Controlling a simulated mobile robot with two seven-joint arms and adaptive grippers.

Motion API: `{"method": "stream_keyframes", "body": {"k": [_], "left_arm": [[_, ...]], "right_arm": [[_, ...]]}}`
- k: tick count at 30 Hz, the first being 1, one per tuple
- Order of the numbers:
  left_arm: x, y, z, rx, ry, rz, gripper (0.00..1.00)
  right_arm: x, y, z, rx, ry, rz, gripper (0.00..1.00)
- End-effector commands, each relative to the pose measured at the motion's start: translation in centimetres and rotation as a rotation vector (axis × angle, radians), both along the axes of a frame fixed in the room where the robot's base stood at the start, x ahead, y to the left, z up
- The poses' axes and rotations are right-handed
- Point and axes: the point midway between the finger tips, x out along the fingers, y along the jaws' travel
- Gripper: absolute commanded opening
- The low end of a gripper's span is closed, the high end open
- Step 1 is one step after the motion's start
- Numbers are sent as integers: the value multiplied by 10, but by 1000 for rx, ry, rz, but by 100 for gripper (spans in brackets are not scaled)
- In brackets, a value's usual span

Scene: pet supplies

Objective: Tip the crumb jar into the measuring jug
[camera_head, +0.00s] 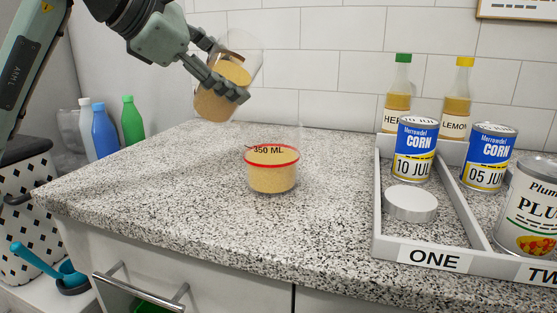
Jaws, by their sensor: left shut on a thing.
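The crumb jar (212,106) is clear and holds tan crumbs in its lower part. My left gripper (228,72) is shut on it and holds it above the counter, up and to the left of the jug. The jar leans, with its clear upper end toward the upper right; the fingers hide part of it. The clear measuring jug (272,181) stands upright on the counter, with a red line marked 350 ML. My right gripper is out of view.
A grey tray (386,233) labelled ONE and TWO holds corn cans (413,150), a plum can (530,210) and a round lid (410,204). Two bottles (397,100) stand behind. Several bottles (132,120) are at the left. The speckled counter (190,200) is clear around the jug.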

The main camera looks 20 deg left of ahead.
Motion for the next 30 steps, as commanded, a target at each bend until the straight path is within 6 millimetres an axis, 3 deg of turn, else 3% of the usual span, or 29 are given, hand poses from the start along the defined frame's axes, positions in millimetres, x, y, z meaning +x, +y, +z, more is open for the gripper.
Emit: {"method": "stream_keyframes", "body": {"k": [10, 21, 30], "left_arm": [[0, 1, 4, -34, 11, 1, 31], [1, 1, 37, -595, 239, 1, 31], [0, 0, 41, -636, 256, -1, 31]], "right_arm": [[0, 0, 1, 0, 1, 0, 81], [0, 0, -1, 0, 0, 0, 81], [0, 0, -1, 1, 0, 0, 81]]}}
